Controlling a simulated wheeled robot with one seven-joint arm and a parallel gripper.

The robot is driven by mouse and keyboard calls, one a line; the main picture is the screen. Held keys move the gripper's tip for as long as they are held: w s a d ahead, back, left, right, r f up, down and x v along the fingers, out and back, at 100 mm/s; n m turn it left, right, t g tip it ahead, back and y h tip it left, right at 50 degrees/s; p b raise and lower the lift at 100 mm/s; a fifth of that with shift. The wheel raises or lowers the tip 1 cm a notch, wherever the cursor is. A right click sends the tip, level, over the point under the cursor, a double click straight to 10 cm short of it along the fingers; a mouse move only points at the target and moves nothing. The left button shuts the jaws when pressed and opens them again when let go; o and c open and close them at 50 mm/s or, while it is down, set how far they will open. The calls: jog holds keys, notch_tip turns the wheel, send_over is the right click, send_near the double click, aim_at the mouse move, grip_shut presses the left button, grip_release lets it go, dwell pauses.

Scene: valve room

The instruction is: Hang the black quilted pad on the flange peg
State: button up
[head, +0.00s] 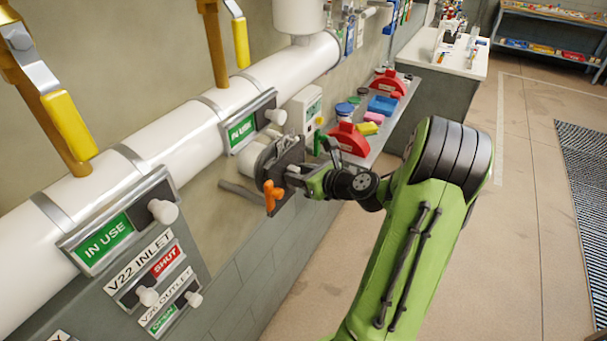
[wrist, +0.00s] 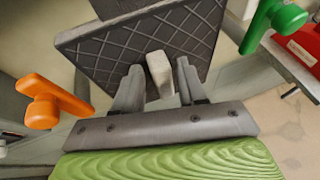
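The black quilted pad (wrist: 140,45) fills the upper middle of the wrist view, its diamond-stitched face towards me. In the head view the pad (head: 291,152) stands in front of a white round pipe end (head: 256,158). My gripper (wrist: 158,80) is at the pad's face. A pale grey block (wrist: 160,72) stands between its fingers, with narrow gaps seeming to show beside it, so the gripper looks open around it. I cannot tell whether this block belongs to the pad. The flange peg is not clearly seen, and the pad's far side is hidden.
An orange valve handle (wrist: 50,102) is close on the left and a green handle (wrist: 275,20) close on the right. The white pipe (head: 180,140) runs along the wall. A grey shelf (head: 385,140) with red cases and small boxes lies beyond.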

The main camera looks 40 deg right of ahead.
jog(key=shift+o, duration=1.1)
jog(key=shift+w, duration=0.1)
jog(key=v, duration=1.6)
jog(key=shift+p, duration=0.35)
jog(key=shift+a, duration=0.1)
